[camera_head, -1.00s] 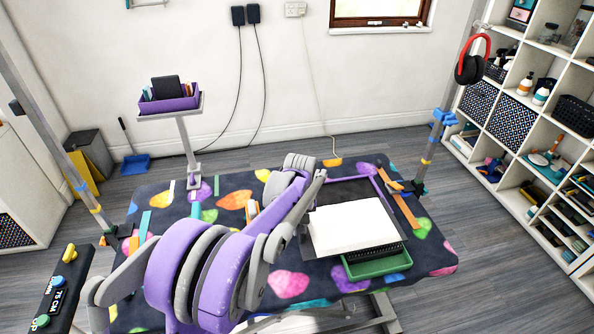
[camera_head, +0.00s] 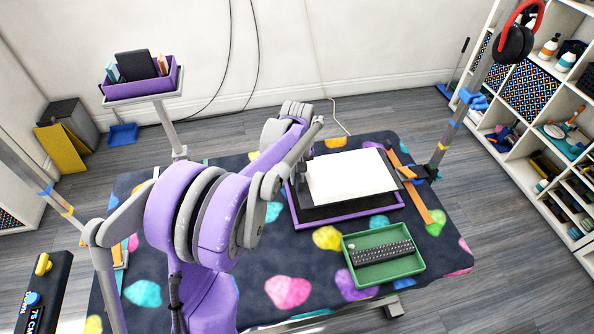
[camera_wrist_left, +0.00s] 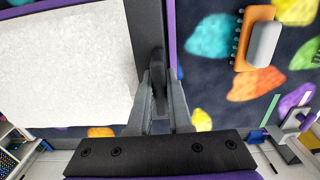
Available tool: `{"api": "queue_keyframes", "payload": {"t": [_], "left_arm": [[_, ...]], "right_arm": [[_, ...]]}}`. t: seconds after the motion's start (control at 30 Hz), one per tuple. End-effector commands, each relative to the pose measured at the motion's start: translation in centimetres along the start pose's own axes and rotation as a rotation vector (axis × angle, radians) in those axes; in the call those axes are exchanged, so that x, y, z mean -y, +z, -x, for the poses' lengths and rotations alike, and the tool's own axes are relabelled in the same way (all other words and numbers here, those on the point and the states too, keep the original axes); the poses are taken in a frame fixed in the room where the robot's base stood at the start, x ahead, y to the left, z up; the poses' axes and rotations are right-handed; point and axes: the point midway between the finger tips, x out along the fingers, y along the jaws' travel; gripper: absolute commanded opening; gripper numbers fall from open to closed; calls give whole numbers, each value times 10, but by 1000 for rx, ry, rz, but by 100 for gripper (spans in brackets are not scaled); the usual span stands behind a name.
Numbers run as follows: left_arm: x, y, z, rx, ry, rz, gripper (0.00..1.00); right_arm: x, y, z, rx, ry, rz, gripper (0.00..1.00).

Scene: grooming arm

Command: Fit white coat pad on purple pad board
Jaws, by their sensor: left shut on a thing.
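The white coat pad (camera_head: 350,177) lies flat over the purple pad board (camera_head: 349,212), a dark panel with a purple rim, towards the right of the table. Dark panel shows around the pad, mostly along its front. I cannot tell whether the pad rests on the board or hovers just above it. In the left wrist view the white pad (camera_wrist_left: 65,70) fills the left side. My left gripper (camera_wrist_left: 159,105) is shut on a dark tab at the pad's edge. In the head view my arm largely hides its fingertips. My right gripper is not in view.
A green tray (camera_head: 415,262) with a dark comb-like piece stands in front of the board. An orange strip (camera_head: 414,195) lies to its right, beside a post (camera_head: 447,135). An orange brush (camera_wrist_left: 255,40) shows in the wrist view.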

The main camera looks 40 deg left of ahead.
Motion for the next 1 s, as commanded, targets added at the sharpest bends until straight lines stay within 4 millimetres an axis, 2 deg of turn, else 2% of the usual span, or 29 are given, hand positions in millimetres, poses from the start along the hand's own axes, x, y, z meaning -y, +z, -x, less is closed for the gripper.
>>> {"api": "queue_keyframes", "payload": {"t": [0.47,1.0], "left_arm": [[0,0,-5,0,0,0,0],[0,0,-42,1,0,0,0]], "right_arm": [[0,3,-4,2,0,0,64],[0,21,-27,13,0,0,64]]}}
